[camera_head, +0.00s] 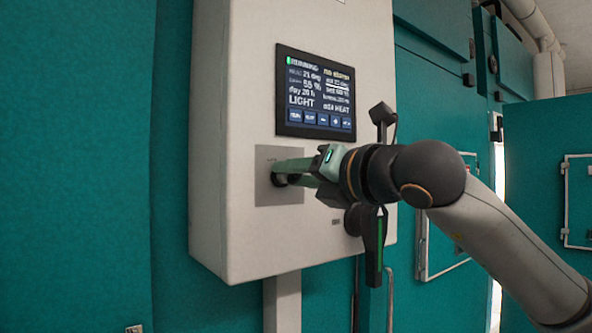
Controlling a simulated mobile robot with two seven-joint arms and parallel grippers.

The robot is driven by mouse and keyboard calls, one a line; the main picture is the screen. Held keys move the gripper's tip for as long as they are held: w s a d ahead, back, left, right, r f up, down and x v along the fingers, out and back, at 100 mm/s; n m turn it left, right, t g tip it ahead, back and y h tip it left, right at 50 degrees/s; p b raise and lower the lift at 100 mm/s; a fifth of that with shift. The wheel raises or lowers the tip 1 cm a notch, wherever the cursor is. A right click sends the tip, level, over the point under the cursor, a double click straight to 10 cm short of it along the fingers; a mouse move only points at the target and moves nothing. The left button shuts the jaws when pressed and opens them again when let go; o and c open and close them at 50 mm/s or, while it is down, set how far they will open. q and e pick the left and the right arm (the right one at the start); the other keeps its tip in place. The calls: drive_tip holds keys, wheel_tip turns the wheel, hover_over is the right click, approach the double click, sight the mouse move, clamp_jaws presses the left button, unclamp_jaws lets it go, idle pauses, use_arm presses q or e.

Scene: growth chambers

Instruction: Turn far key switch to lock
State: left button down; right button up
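The key switch (279,181) is a small dark round part on a square grey metal plate (265,160), on the front of a pale control box under its screen. My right gripper (287,172) comes in from the right with its green fingers at the switch, covering most of it. The key itself and its angle are hidden by the fingers. I cannot tell whether the fingers are closed on the key. The small lettering on the plate is too blurred to read. My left gripper is out of view.
The lit display (315,92) is just above my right gripper. A dark rotary handle (373,245) with a green stripe hangs below my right wrist. A dark bracket (381,115) sticks out above the wrist. Teal walls stand around; the space left of the box is clear.

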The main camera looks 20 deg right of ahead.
drive_tip(key=shift+c, duration=0.4)
clamp_jaws()
drive_tip(key=shift+f+n+b, duration=0.15)
drive_tip(key=shift+n+b, duration=0.7)
drive_tip(key=shift+n, duration=0.25)
drive_tip(key=shift+n+b, duration=0.55)
drive_tip(key=shift+n, duration=0.65)
drive_tip(key=n, duration=0.3)
drive_tip(key=shift+a+n+b, duration=0.1)
drive_tip(key=shift+n+b, duration=0.2)
drive_tip(key=shift+b, duration=0.05)
drive_tip(key=shift+n, duration=1.8)
drive_tip(key=shift+r, duration=0.2)
